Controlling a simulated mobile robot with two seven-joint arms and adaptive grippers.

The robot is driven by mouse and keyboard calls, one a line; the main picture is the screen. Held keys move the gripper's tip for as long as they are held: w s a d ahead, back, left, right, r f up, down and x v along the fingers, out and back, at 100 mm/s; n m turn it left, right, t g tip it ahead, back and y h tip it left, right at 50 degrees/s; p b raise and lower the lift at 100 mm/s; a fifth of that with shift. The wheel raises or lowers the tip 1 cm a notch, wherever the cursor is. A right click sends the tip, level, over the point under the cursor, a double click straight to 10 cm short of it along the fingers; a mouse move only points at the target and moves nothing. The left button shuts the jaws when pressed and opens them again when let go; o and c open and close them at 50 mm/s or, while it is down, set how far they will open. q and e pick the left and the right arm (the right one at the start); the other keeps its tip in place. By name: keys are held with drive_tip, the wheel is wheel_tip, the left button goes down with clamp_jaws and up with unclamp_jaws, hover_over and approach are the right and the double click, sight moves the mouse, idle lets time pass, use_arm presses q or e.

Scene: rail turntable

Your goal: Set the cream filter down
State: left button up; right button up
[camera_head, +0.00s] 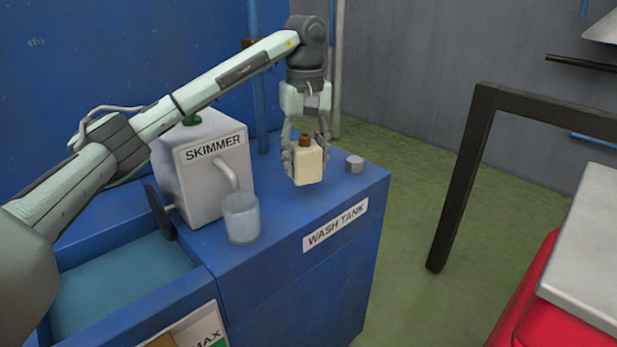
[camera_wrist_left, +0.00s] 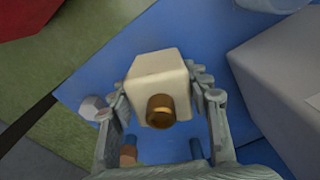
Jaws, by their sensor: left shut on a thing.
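The cream filter (camera_head: 309,163) is a small cream block with a brown, brass-like stub on top. My left gripper (camera_head: 306,150) points down and is shut on it, one finger on each side. The filter is upright over the blue wash tank top (camera_head: 290,222), near its back right part. I cannot tell whether its base touches the surface. In the left wrist view the filter (camera_wrist_left: 158,80) sits between the fingers of my left gripper (camera_wrist_left: 162,92), its stub facing the camera. My right gripper is not in view.
A grey nut-like piece (camera_head: 354,164) lies just right of the filter. A clear cup (camera_head: 241,217) and the white skimmer box (camera_head: 203,165) stand to the left. An open basin (camera_head: 120,285) is at lower left. A dark frame (camera_head: 463,180) stands at right.

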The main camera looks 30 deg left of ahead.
sight(305, 135)
use_arm(q)
wheel_tip(305, 135, down, 4)
drive_tip(key=shift+r, duration=0.15)
drive_tip(key=shift+f, duration=0.25)
drive_tip(key=o, duration=1.3)
drive_tip(key=shift+c, duration=0.2)
drive_tip(key=shift+f, duration=0.1)
wheel_tip(305, 135, up, 3)
drive_tip(key=shift+w+f, duration=0.1)
drive_tip(key=shift+f, duration=0.05)
wheel_tip(305, 135, up, 6)
drive_tip(key=shift+f, duration=0.1)
drive_tip(key=shift+r, duration=1.9)
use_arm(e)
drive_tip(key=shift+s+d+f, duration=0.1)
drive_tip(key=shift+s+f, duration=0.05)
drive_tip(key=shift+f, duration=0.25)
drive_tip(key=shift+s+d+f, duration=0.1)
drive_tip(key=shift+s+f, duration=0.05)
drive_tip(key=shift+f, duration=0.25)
